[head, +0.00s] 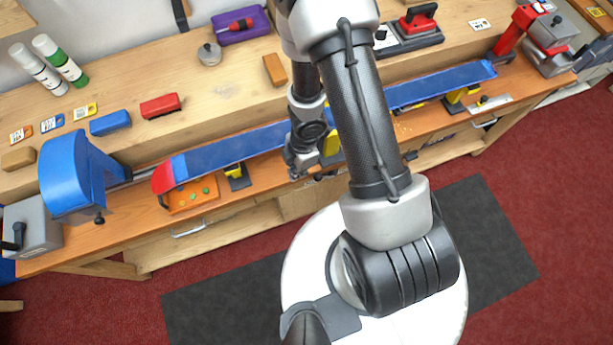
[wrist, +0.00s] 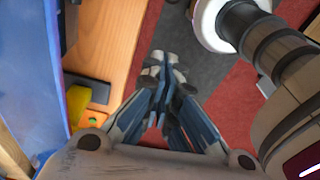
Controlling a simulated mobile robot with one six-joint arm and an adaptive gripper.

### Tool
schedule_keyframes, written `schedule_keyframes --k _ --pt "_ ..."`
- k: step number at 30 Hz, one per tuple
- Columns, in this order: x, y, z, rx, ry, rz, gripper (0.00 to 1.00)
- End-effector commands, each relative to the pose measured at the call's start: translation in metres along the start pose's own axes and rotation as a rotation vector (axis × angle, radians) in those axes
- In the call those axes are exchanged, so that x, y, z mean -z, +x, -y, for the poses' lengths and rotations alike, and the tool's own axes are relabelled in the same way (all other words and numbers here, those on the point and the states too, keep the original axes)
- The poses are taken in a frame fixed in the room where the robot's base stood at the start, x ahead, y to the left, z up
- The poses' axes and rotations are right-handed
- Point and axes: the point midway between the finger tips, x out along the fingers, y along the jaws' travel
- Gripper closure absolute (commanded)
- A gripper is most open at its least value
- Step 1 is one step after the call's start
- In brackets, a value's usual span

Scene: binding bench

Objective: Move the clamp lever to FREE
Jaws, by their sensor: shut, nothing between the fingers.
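No FREE marking is readable, and I cannot tell for sure which part is the clamp lever. A black-knobbed lever (head: 18,235) stands on a grey box at the bench's left end. A red clamp-like part (head: 516,30) stands at the far right end. A long blue ski-like board (head: 235,150) with a red tip lies along the bench on yellow and black supports. My gripper (head: 298,172) hangs over the bench's front edge near the board's middle, away from both ends. In the wrist view my gripper (wrist: 160,62) is shut and empty, beside the board (wrist: 30,75).
A blue machine (head: 72,180) stands at the left by the board's tip. An orange tray (head: 192,194) lies below the board. The raised back shelf holds bottles (head: 60,62), a purple tray (head: 240,25) and several small blocks. Red floor and a dark mat (head: 225,305) lie in front.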

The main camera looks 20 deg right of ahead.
Motion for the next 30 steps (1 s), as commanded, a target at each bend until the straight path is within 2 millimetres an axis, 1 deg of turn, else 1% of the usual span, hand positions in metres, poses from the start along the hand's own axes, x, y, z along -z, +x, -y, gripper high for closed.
schedule_keyframes --k 6,11,17,30 --pt "0.0 0.001 0.0 -0.001 0.001 0.001 1.0" --pt "-0.001 0.01 0.0 -0.001 0.001 0.002 1.0" --pt "-0.001 0.032 0.0 -0.001 0.001 0.002 1.0" --pt "-0.001 0.095 0.0 0.0 0.002 0.002 1.0"
